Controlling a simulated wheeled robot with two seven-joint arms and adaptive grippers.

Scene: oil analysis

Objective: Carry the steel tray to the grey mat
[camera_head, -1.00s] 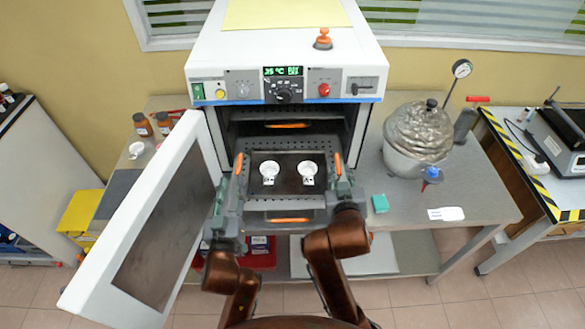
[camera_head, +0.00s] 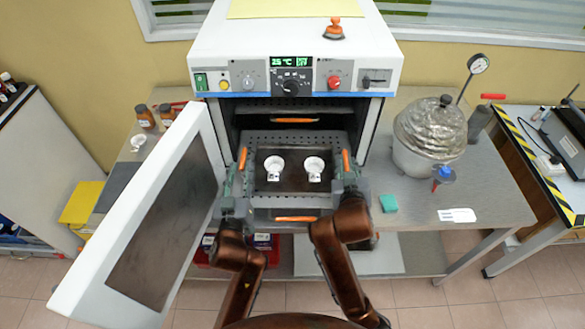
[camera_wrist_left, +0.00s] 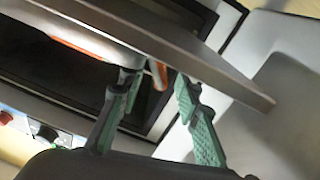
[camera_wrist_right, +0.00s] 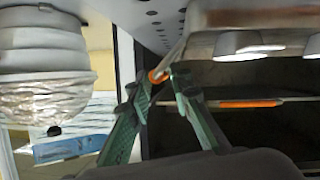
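The steel tray (camera_head: 263,184) sits in the open oven's mouth, on a perforated shelf, and carries two white cups (camera_head: 274,168) (camera_head: 313,169). It has an upright orange handle on each side. My left gripper (camera_head: 236,180) is at the left handle, which stands between its parted green fingers in the left wrist view (camera_wrist_left: 158,80). My right gripper (camera_head: 349,178) is at the right handle; in the right wrist view (camera_wrist_right: 161,78) the handle lies between the parted fingertips, very close to them. A dark grey mat (camera_head: 119,187) lies on the bench at left, partly hidden by the oven door.
The white oven door (camera_head: 75,285) stands open at left, between the tray and the mat. Brown bottles (camera_head: 143,116) stand behind the mat. A foil-covered vessel (camera_head: 430,130), a blue-topped item (camera_head: 444,175) and a teal block (camera_head: 389,203) stand on the bench at right.

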